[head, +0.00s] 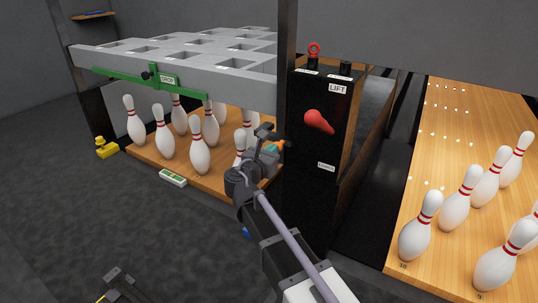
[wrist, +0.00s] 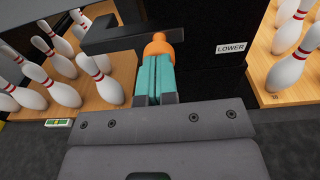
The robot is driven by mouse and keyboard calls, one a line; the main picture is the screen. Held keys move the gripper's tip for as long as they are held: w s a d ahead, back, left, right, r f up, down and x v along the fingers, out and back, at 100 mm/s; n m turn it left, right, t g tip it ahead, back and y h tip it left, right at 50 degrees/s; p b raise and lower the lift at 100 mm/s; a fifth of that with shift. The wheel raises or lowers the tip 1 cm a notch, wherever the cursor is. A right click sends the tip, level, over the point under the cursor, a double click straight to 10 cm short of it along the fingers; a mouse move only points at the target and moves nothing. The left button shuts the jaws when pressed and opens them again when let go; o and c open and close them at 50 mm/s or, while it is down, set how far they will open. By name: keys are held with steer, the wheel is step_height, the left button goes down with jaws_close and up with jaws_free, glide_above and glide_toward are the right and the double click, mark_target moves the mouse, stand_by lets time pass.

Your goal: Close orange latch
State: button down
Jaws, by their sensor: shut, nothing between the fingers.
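The orange latch (wrist: 158,45) shows in the wrist view as a rounded orange piece directly beyond my fingertips, in front of the black post. A sliver of the orange latch also shows in the head view (head: 281,145), low at the post's left side. My gripper (wrist: 156,60), with teal fingers, is shut and empty. Its tips overlap the latch's lower edge in the picture; I cannot tell whether they touch. In the head view my gripper (head: 272,148) is at the pin deck's right end, and my wrist hides part of the latch area.
A dark angled bar (wrist: 110,38) lies left of the latch. The black box (head: 320,125) carries a red lever (head: 318,122). White pins (head: 198,145) stand close on the left, under the grey rack (head: 180,60). A LOWER label (wrist: 230,48) is right of the latch.

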mark_target(280, 144)
steer(key=shift+w, duration=0.1)
steer(key=x, duration=0.5)
steer(key=shift+d+r, duration=0.1)
steer(key=v, duration=1.4)
steer(key=s+d+f+m+g+y+p, duration=0.4)
steer(key=s+d+f+m+g, duration=0.6)
steer(key=m, duration=1)
steer(key=s+d+r+m+g+y+p, duration=0.35)
steer(key=s+d+m+g+p, duration=0.2)
steer(key=m, duration=0.25)
steer(key=d+r+m+y+p, duration=0.1)
steer(key=d+r+m+p, duration=0.15)
steer(key=d, duration=0.35)
step_height(280, 144, up, 36)
steer(key=p, duration=3.7)
steer(key=shift+s+a+r, duration=0.15)
steer(key=shift+s+a, duration=0.15)
